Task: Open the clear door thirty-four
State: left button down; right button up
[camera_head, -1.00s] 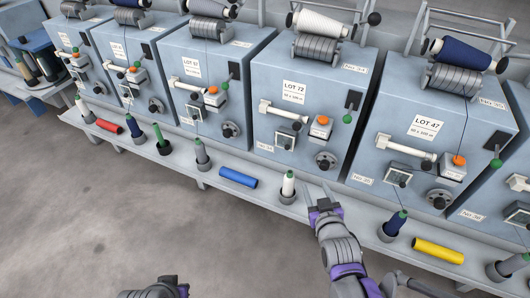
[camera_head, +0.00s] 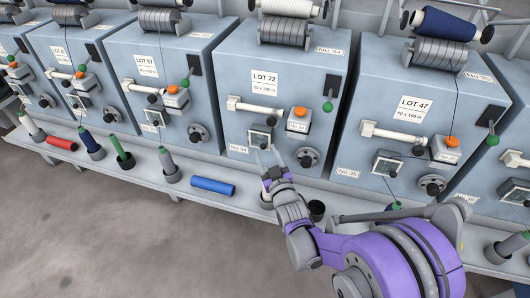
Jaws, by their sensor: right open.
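Unit thirty-four is the blue-grey machine (camera_head: 283,80) marked LOT 72, with "No. 34" plates. Low on its front is a small square clear window, apparently the clear door (camera_head: 260,138), with a dark gauge behind it. It looks closed. My right gripper (camera_head: 269,158) is open and empty, just below and in front of this door, with its fingertips pointing up at its lower edge. I cannot tell whether they touch it. My left gripper is not in view.
An orange-topped box (camera_head: 299,119) and a round knob (camera_head: 307,157) sit right of the door, and a white bar (camera_head: 255,107) above it. A shelf (camera_head: 235,202) below holds a blue tube (camera_head: 213,186) and several spools. My right arm covers the lower right.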

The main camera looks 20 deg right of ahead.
jog(key=shift+w, duration=0.7)
grip_shut()
dwell(1.0)
